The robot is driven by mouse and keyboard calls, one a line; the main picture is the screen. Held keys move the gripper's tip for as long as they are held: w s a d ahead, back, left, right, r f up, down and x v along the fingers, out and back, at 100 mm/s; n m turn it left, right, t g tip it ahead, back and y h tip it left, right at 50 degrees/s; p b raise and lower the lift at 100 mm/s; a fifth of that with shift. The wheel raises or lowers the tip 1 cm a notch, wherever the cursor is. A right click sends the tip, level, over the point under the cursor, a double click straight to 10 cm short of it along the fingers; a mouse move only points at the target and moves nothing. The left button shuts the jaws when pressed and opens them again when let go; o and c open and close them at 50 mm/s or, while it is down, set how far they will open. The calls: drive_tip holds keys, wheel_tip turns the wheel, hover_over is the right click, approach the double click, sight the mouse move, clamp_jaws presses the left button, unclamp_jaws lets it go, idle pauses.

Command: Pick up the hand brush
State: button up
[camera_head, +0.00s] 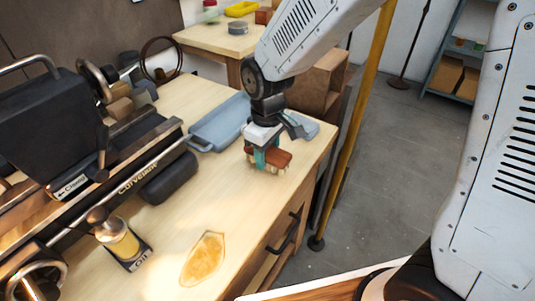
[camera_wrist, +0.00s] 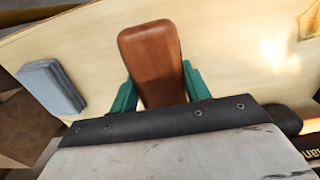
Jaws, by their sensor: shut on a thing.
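The hand brush has a reddish-brown wooden back and pale bristles. In the head view the brush (camera_head: 273,160) is at the right edge of the wooden workbench, with its bristles down at or just above the top; I cannot tell which. My gripper (camera_head: 264,157), with green fingers, is above it and shut on it. In the wrist view the brush's wooden back (camera_wrist: 152,62) stands out between the two green fingers of my gripper (camera_wrist: 158,92). The bristles are hidden there.
A blue-grey tray (camera_head: 218,124) lies left of the brush. A grey block (camera_wrist: 50,87) sits near the bench edge. A dark machine (camera_head: 55,135) fills the left side. An amber patch (camera_head: 204,259) lies on the bench front. A yellow post (camera_head: 352,120) stands right of the bench.

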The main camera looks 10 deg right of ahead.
drive_tip(key=s, duration=0.4)
drive_tip(key=s+a+r, duration=0.1)
drive_tip(key=s, duration=0.4)
drive_tip(key=s+a, duration=0.1)
drive_tip(key=s, duration=0.4)
drive_tip(key=shift+s+r, duration=0.1)
drive_tip(key=shift+r, duration=0.05)
drive_tip(key=shift+o, duration=0.8)
drive_tip(key=shift+d, duration=0.1)
